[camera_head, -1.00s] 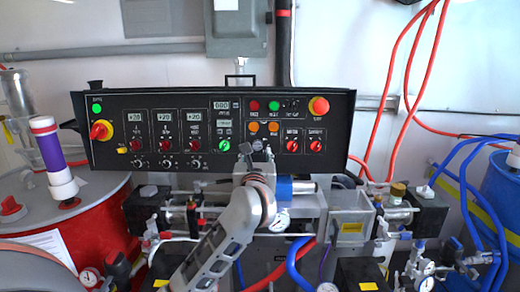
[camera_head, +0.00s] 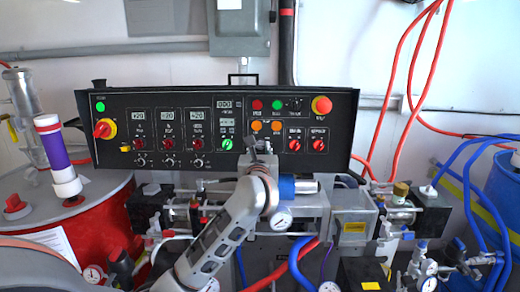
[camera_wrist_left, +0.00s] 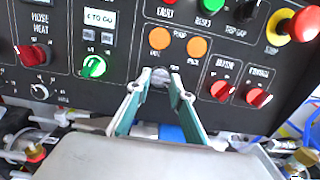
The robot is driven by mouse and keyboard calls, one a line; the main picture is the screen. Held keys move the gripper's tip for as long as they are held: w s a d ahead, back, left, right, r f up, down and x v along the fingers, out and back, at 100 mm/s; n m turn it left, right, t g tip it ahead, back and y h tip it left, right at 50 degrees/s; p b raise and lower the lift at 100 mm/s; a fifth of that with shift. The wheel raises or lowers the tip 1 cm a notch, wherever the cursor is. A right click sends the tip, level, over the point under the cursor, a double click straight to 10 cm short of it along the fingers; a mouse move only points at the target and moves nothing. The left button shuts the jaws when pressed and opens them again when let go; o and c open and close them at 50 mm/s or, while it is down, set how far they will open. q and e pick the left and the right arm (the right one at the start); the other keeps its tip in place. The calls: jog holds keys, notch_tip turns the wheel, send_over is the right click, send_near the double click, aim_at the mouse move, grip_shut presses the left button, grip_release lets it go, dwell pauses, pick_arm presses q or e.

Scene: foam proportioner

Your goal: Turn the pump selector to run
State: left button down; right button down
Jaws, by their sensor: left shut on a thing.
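The black control panel (camera_head: 310,100) stands upright across the middle of the head view. My left gripper (camera_head: 260,148) reaches up to its lower middle, under two orange lamps. In the left wrist view its two fingers (camera_wrist_left: 160,82) are shut on a small grey knob, the pump selector (camera_wrist_left: 160,75), just below the orange lamps and the word PUMP. The fingers hide the knob's sides, and I cannot read its pointer or its position marks. My right gripper is not in view.
A green selector (camera_wrist_left: 93,67) sits left of the fingers, and two red selectors (camera_wrist_left: 222,90) sit to the right. A red emergency button (camera_head: 322,105) is at the panel's upper right. Pipes, valves and a blue cylinder (camera_head: 287,186) crowd the space below the panel.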

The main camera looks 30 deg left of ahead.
pick_arm(q)
jog(key=m+p, duration=0.1)
jog(key=p, duration=0.1)
jog(key=m+p, duration=0.2)
jog(key=m+h+p, duration=0.1)
jog(key=m+p, duration=0.1)
jog(key=shift+s+a+r, duration=0.1)
jog(key=shift+r, duration=0.15)
jog(key=m+p, duration=0.1)
jog(key=m, duration=0.2)
jog(key=shift+f+p, duration=0.1)
jog(key=shift+p, duration=0.2)
jog(key=shift+m+t+h, duration=0.3)
jog(key=shift+h, duration=0.1)
jog(key=shift+m, duration=0.9)
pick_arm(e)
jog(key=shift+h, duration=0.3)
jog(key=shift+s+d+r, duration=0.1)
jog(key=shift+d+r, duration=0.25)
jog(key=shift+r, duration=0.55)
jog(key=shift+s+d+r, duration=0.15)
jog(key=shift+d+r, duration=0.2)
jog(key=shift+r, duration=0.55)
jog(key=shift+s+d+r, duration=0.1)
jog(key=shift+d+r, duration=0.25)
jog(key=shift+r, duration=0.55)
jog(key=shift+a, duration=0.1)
